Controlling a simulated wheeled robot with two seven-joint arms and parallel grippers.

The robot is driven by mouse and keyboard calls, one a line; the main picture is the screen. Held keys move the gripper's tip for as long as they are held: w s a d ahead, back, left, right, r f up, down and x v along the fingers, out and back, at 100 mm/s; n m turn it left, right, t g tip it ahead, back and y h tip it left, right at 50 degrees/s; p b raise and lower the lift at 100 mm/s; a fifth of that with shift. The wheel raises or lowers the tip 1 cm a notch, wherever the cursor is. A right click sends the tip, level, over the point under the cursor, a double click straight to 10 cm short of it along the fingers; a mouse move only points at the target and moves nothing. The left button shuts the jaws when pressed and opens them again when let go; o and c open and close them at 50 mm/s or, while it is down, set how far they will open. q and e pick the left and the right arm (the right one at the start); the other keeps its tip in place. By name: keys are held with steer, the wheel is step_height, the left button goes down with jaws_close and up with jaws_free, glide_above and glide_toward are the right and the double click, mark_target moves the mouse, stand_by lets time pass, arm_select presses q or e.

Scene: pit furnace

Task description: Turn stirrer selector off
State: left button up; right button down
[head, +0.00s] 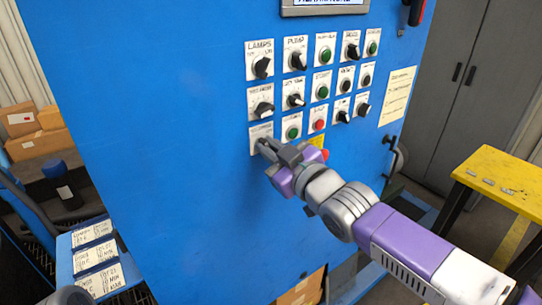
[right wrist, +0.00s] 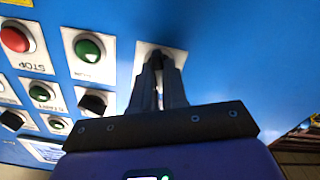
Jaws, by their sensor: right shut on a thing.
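The stirrer selector is on the lowest row of the blue panel, at its left end. Its white label plate (head: 256,131) shows, with lettering too small to read surely. My right gripper (head: 264,146) is at this plate, its fingers closed on the selector knob and hiding it. In the right wrist view the fingers (right wrist: 159,72) reach the white plate (right wrist: 143,52) and are nearly together over the knob. Which way the knob points cannot be told. My left gripper does not show.
A green button (head: 292,132) and a red button (head: 319,125) sit close to the right of the selector. Several black knobs fill the rows above. A yellow table (head: 500,175) stands at right. Cardboard boxes (head: 35,135) are at left.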

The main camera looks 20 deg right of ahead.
steer(key=shift+n, duration=0.6)
steer(key=shift+b, duration=0.3)
steer(key=c, duration=1.2)
jaws_free()
steer(key=shift+o, duration=0.2)
steer(key=p+v, duration=0.1)
steer(key=v, duration=0.6)
steer(key=shift+s+p, duration=0.25)
steer(key=shift+p, duration=0.1)
